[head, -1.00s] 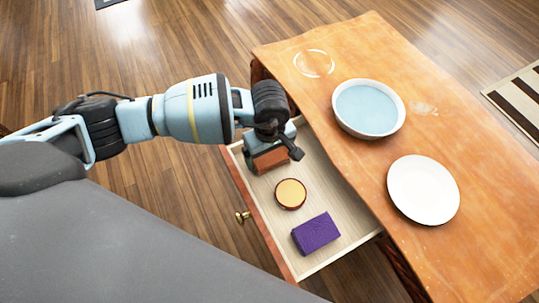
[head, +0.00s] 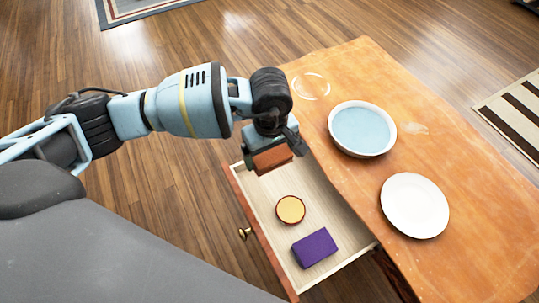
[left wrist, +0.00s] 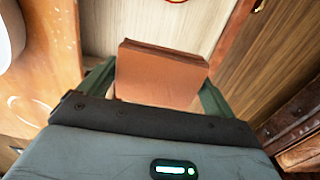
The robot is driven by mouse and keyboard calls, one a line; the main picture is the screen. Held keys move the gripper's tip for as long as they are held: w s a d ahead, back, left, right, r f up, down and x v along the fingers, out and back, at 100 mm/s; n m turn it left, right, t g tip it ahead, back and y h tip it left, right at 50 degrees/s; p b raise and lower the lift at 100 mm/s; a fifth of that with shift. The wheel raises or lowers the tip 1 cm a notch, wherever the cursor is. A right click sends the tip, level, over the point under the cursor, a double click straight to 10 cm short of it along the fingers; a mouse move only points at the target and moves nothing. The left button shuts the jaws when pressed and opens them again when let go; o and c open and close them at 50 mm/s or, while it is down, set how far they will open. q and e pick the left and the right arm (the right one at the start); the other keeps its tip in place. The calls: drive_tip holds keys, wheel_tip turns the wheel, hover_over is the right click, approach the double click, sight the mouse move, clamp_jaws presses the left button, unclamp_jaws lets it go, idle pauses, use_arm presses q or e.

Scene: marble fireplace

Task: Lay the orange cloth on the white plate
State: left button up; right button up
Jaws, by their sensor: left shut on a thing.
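The orange cloth (head: 270,160) is a folded block held in my left gripper (head: 268,158), above the far end of the open drawer. In the left wrist view the cloth (left wrist: 160,72) sits between the two green fingers of the gripper (left wrist: 158,85), which are shut on it. The white plate (head: 415,206) lies empty on the wooden table, to the right of the gripper and nearer the front. My right gripper is not in view.
The open drawer (head: 330,218) holds a round yellow-topped tin (head: 290,209) and a purple block (head: 315,248). A bowl of pale blue liquid (head: 363,128) stands on the table (head: 480,225) between gripper and plate. A clear ring (head: 311,86) marks the table's far end.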

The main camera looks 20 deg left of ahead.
use_arm(q)
drive_tip(key=s+a+r+m, duration=0.1)
drive_tip(key=r, duration=0.1)
drive_tip(key=s+r+m, duration=0.1)
drive_tip(key=r+m, duration=0.1)
drive_tip(key=r, duration=0.1)
drive_tip(key=s+a+r+m, duration=0.1)
drive_tip(key=r, duration=0.2)
drive_tip(key=shift+a+r+m, duration=0.2)
drive_tip(key=shift+a+m, duration=0.15)
drive_tip(key=shift+m, duration=0.05)
drive_tip(key=s+a+r+m, duration=0.3)
drive_tip(key=s+r+m, duration=0.2)
drive_tip(key=r, duration=0.2)
drive_tip(key=shift+s+m, duration=0.3)
